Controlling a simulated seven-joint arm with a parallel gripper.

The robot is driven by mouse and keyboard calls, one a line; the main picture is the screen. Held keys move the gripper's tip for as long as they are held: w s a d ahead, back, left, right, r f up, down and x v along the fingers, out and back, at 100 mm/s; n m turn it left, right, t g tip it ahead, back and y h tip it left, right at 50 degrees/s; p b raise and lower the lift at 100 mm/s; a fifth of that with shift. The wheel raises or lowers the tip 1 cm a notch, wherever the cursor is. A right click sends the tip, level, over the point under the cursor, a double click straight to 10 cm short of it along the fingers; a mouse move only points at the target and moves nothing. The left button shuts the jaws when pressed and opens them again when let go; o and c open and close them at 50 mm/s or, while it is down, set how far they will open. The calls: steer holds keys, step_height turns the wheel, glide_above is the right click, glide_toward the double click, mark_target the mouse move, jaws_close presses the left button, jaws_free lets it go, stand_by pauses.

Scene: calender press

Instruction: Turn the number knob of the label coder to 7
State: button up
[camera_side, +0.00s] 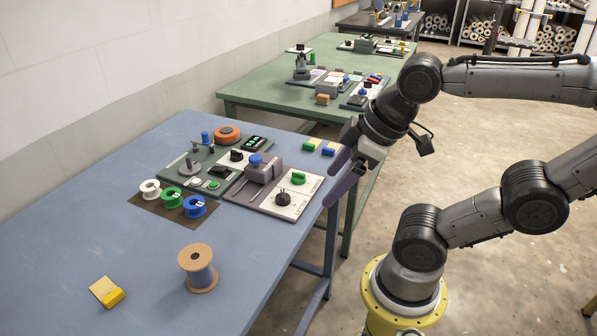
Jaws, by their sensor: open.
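A pale panel (284,206) on the blue table carries a green knob (298,178) and a black knob (290,198) with small dark markings around it. The markings are too small to read, so I cannot tell which is the number knob or where it points. A grey block (264,172) with a blue top (255,160) stands at the panel's left end. My gripper (334,184) is open and empty, with its purple fingers pointing left, to the right of the panel and apart from both knobs.
A dark green panel (176,178) with a black knob, a display and an orange disc lies behind. White, green and blue spools sit on a brown mat (150,203). A large spool (198,268) and a yellow block (107,292) stand in front. Small blocks (312,146) lie near the right edge.

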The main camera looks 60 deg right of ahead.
step_height(320, 180, up, 3)
steer(key=w+n, duration=0.2)
steer(key=n, duration=0.2)
steer(key=n+g, duration=0.6)
steer(key=n, duration=0.5)
glide_above(299, 173)
step_height(299, 173, down, 8)
step_height(299, 173, down, 14)
steer(key=shift+r, duration=0.25)
jaws_close()
